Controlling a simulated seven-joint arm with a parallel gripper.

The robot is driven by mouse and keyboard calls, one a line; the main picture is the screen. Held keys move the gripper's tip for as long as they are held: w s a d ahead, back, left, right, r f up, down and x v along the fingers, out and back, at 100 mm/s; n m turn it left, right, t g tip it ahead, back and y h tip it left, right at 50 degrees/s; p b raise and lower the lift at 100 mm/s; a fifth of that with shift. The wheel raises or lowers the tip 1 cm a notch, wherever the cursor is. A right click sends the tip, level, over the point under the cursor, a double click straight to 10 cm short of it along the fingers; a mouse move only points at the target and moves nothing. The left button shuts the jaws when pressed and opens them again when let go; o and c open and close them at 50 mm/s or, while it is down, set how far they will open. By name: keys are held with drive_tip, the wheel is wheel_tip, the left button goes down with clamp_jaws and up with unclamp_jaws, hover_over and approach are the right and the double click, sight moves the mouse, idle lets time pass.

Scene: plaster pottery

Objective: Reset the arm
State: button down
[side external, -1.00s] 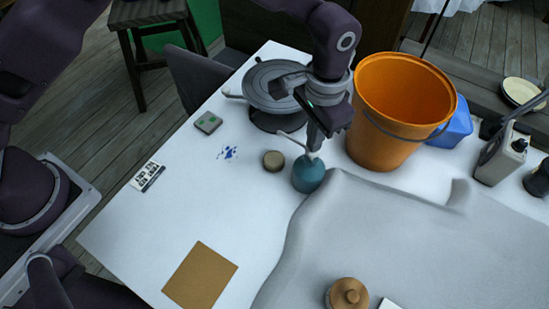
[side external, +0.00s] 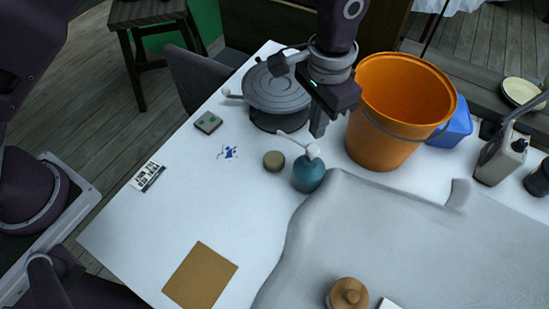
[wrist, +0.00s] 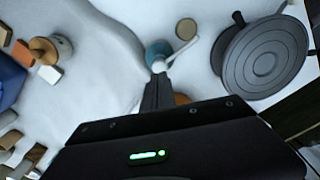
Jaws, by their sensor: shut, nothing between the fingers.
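My gripper (side external: 318,128) is shut and empty above the table, just above and behind a small teal bottle (side external: 308,176) with a white stick-like top. In the wrist view the closed fingertips (wrist: 159,70) overlap the lower edge of the teal bottle (wrist: 158,50) in the picture; whether they touch it I cannot tell. The bottle stands upright on the white table (side external: 190,215), beside a small round tan lid (side external: 273,161).
An orange bucket (side external: 385,145) stands close to the right of my gripper. A grey turntable (side external: 277,90) stands behind left. A grey draped cloth (side external: 400,240) covers the front right, with a wooden-knobbed piece (side external: 347,295). The table's left front is mostly clear.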

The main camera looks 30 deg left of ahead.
drive_tip(key=shift+r, duration=1.4)
drive_tip(key=s+a+r+n+t, duration=0.1)
drive_tip(key=s+a+r, duration=0.2)
drive_tip(key=a+r, duration=0.5)
drive_tip(key=s+a+r+n+t, duration=0.1)
drive_tip(key=s+a+r+n, duration=0.15)
drive_tip(key=a+r, duration=0.55)
drive_tip(key=s+a+n+t, duration=0.1)
drive_tip(key=s+a, duration=0.4)
drive_tip(key=s, duration=0.4)
drive_tip(key=s+a+n+t, duration=0.1)
drive_tip(key=s+a+t, duration=0.1)
drive_tip(key=s+a, duration=0.4)
drive_tip(key=s, duration=0.3)
drive_tip(key=shift+s+a+t, duration=0.2)
drive_tip(key=shift+a+t, duration=0.05)
drive_tip(key=shift+t, duration=0.05)
